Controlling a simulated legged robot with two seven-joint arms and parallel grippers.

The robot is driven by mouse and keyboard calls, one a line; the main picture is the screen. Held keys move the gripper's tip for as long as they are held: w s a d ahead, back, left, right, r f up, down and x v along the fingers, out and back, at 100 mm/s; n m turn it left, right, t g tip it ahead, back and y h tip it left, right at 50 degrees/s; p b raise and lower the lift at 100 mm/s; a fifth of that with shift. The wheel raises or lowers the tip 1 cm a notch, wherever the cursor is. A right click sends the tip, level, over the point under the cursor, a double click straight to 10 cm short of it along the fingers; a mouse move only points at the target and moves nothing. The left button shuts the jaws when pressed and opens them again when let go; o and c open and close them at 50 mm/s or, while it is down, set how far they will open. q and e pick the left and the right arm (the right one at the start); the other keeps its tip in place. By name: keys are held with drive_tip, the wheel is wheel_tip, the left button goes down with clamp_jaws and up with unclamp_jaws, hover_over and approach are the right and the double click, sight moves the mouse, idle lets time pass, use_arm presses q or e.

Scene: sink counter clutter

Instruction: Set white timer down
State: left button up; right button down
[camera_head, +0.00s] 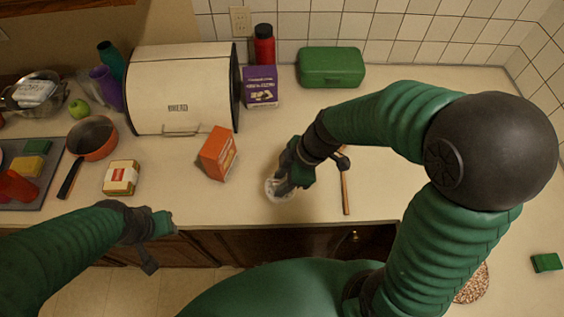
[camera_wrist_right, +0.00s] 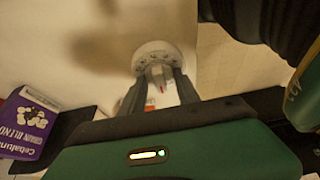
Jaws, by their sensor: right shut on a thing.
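The white timer (camera_head: 279,190) is a small round disc with a marked dial, near the counter's front edge in the head view. It also shows in the right wrist view (camera_wrist_right: 157,57), between my fingertips. My right gripper (camera_head: 277,184) is shut on it; in the wrist view its two dark fingers (camera_wrist_right: 158,84) close around the timer's middle. Whether the timer touches the counter is hard to tell. My left gripper (camera_head: 163,224) is in front of the counter's edge at lower left; its fingers are too small and dark to read.
An orange box (camera_head: 217,152) stands left of the timer, and a wooden-handled tool (camera_head: 345,188) lies to its right. A bread box (camera_head: 181,88), purple box (camera_head: 261,86) and green case (camera_head: 331,67) stand behind.

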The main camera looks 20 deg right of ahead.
drive_tip(key=w, duration=0.1)
drive_tip(key=w+d, duration=0.1)
drive_tip(key=w, duration=0.1)
drive_tip(key=w+p, duration=0.1)
drive_tip(key=w, duration=0.1)
drive_tip(key=shift+w+d+f, duration=0.25)
drive_tip(key=shift+d+f, duration=0.1)
wheel_tip(320, 180, down, 3)
drive_tip(key=shift+s+d+f, duration=0.1)
drive_tip(key=shift+d+f, duration=0.05)
drive_tip(key=shift+f, duration=0.15)
drive_tip(key=c, duration=0.9)
unclamp_jaws()
